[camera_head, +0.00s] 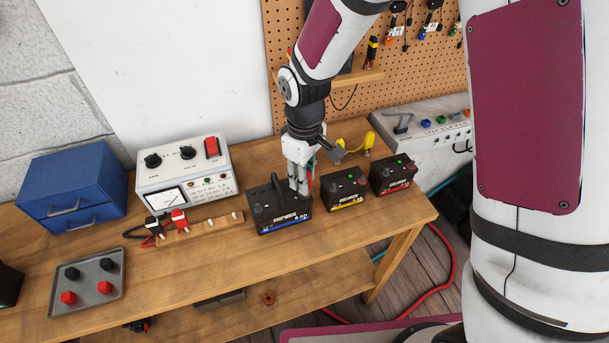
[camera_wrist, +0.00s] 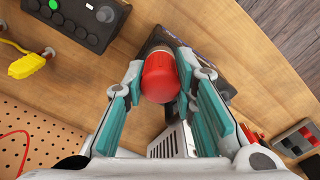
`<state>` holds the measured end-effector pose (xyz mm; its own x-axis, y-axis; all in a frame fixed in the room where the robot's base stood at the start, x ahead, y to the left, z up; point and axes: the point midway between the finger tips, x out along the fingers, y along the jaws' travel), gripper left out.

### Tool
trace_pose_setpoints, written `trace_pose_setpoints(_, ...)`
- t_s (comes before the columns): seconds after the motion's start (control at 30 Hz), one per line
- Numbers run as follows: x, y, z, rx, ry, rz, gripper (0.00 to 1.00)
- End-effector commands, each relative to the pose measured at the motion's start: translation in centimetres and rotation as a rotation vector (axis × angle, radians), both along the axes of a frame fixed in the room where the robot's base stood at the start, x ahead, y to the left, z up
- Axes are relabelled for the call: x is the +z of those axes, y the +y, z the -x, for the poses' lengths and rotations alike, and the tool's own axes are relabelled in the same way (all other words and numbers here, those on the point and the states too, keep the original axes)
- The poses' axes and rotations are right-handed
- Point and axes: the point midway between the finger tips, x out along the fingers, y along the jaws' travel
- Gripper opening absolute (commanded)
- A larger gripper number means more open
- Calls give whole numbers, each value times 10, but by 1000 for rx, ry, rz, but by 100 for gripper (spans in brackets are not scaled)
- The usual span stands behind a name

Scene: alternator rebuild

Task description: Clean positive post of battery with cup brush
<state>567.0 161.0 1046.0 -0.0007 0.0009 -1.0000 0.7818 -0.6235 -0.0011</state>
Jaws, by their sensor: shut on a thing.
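The blue-label battery (camera_head: 281,221) stands upright near the bench's front edge, with a black handle on top. My gripper (camera_head: 298,190) points down over the right part of its top. In the wrist view my gripper (camera_wrist: 162,90) is shut on a red rounded thing (camera_wrist: 160,80), which looks like the handle of the cup brush. Its lower end is hidden, so I cannot tell whether it touches a post. The battery's dark top (camera_wrist: 182,22) shows beyond it. The battery's posts are hidden by my fingers in the head view.
The yellow-label battery (camera_head: 345,190) and red-label battery (camera_head: 393,174) stand close to the right. A yellow tool (camera_head: 357,143) lies behind them. A white charger (camera_head: 187,170), wooden rack (camera_head: 205,228), blue drawer box (camera_head: 72,185) and tray of caps (camera_head: 60,310) lie left.

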Motion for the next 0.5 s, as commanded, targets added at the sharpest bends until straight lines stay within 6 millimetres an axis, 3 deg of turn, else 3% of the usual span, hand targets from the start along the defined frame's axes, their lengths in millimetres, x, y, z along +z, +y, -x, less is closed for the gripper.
trace_pose_setpoints(0.23,0,-1,-1,80,0,0,3)
trace_pose_setpoints(0.5,0,-1,-1,523,-1,-1,3)
